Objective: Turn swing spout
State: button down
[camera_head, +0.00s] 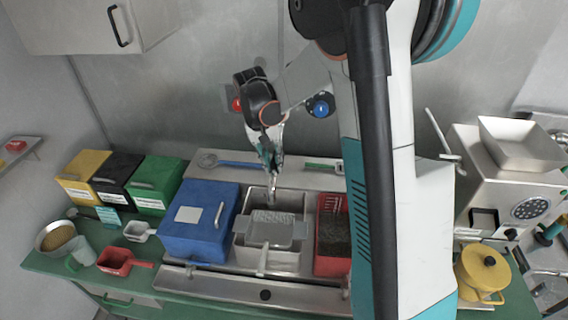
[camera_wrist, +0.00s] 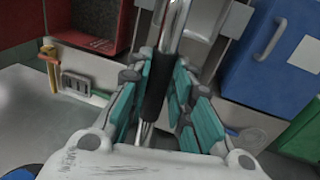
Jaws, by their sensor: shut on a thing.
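The swing spout is a metal tube with a black sleeve, seen in the wrist view (camera_wrist: 157,92). Its tube runs away between my fingers toward the basin. My gripper (camera_wrist: 165,72) has its teal fingers closed around the spout at the sleeve. In the head view my gripper (camera_head: 271,160) points down behind the grey basin (camera_head: 297,203), at the back wall. The end of the spout (camera_head: 271,188) shows just below my fingers there, over the basin. The spout's base is hidden.
A blue lidded box (camera_head: 197,240) stands left of the basin. A red bin (camera_head: 333,262) with dark contents stands to its right. A grey perforated tray (camera_head: 273,228) covers part of the basin. My arm hides part of the right counter; a steel grinder (camera_head: 505,190) stands farther right.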

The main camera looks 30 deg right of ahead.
jog(key=shift+w+a, duration=0.25)
jog(key=shift+a, duration=0.1)
jog(key=c, duration=1.4)
grip_release()
jog(key=shift+c, duration=0.2)
notch_tip(320, 180, up, 12)
jog(key=w+a, duration=0.1)
jog(key=shift+w+a, duration=0.25)
jog(key=shift+a, duration=0.15)
jog(key=shift+f, duration=0.1)
